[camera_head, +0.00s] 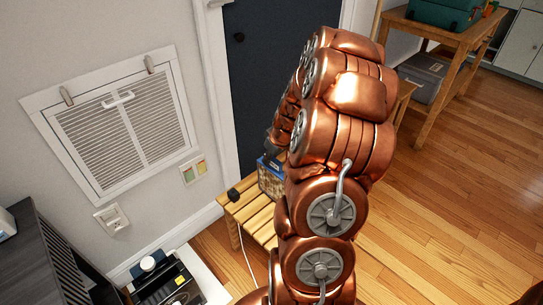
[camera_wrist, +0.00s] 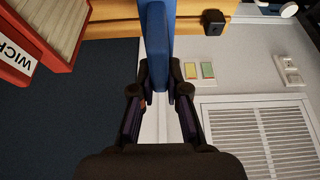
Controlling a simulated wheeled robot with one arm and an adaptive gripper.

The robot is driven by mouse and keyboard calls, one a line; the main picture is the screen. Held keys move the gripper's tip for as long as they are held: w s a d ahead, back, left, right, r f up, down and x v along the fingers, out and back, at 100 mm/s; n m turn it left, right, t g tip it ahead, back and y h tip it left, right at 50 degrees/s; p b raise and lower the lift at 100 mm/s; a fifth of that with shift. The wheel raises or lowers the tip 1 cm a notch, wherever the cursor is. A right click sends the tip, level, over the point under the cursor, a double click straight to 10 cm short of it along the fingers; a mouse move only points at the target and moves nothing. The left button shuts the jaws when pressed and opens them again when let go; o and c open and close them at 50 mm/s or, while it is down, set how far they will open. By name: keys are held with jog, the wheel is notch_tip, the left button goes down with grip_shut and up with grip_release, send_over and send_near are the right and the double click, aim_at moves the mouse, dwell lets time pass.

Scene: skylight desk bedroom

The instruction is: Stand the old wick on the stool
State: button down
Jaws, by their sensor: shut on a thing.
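My gripper (camera_wrist: 160,85) is shut on a thin blue slab (camera_wrist: 159,30), seen edge-on in the wrist view and looking like a book. In the head view the blue thing (camera_head: 268,178) has a patterned yellowish face and is upright at the wooden slatted stool (camera_head: 248,213); I cannot tell whether it rests on it. A red book-like thing (camera_wrist: 22,52) with pale page-like stripes and the letters "WICK" is at the upper left of the wrist view, apart from my fingers. In the head view my arm hides it.
A small black block (camera_head: 233,195) sits on the stool's left end. The wall with a white vent (camera_head: 120,120) and a dark door (camera_head: 255,70) are close behind. A dark desk (camera_head: 40,260) stands at left. Open wooden floor (camera_head: 440,200) lies at right.

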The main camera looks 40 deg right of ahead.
jog(key=shift+f, duration=0.55)
jog(key=c, duration=1.1)
grip_release()
jog(key=v, duration=1.2)
